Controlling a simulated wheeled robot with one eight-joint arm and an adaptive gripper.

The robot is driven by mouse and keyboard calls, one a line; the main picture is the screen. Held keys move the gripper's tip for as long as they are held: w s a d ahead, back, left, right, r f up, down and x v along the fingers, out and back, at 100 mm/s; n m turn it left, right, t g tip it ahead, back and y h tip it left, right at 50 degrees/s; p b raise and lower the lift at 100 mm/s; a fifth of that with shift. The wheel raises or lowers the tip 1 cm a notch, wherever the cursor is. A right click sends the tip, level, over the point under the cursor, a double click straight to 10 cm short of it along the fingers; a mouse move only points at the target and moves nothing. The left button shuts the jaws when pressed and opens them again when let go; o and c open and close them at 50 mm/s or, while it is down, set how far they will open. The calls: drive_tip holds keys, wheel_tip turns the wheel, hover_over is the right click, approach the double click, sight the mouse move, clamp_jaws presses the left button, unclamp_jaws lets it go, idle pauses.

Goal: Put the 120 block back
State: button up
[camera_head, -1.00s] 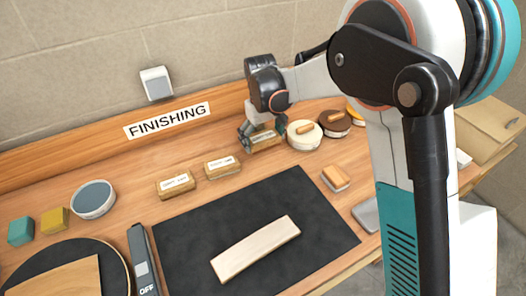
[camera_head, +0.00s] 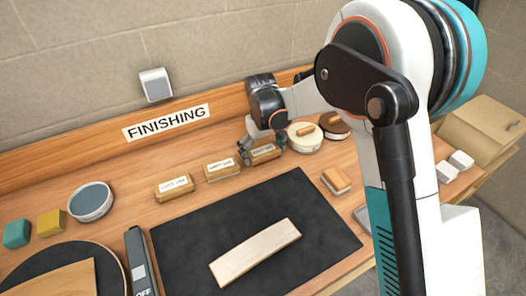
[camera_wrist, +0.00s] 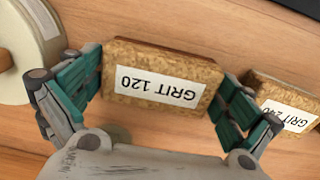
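The 120 block (camera_wrist: 160,78) is a cork-brown block with a white label reading "GRIT 120", upside down in the wrist view. My gripper (camera_wrist: 165,88) has its teal-padded fingers against the block's two short ends, shut on it. In the head view my gripper (camera_head: 262,148) points down at the right end of the row of blocks, with the 120 block (camera_head: 264,154) between its fingers. The block is at or very close to the wooden bench top; I cannot tell whether it bears on it.
The GRIT 240 block (camera_wrist: 290,108) stands close beside the right finger, and a round cream-coloured tool (camera_wrist: 30,35) is near the left one. In the head view, another labelled block (camera_head: 174,187) is farther left. A black mat (camera_head: 190,240) bears a pale wood strip (camera_head: 255,252).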

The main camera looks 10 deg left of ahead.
sight(262, 150)
drive_tip(key=shift+r, duration=0.15)
wheel_tip(262, 150, up, 12)
drive_tip(key=p, duration=0.3)
drive_tip(key=shift+s, duration=0.15)
drive_tip(key=shift+a, duration=0.1)
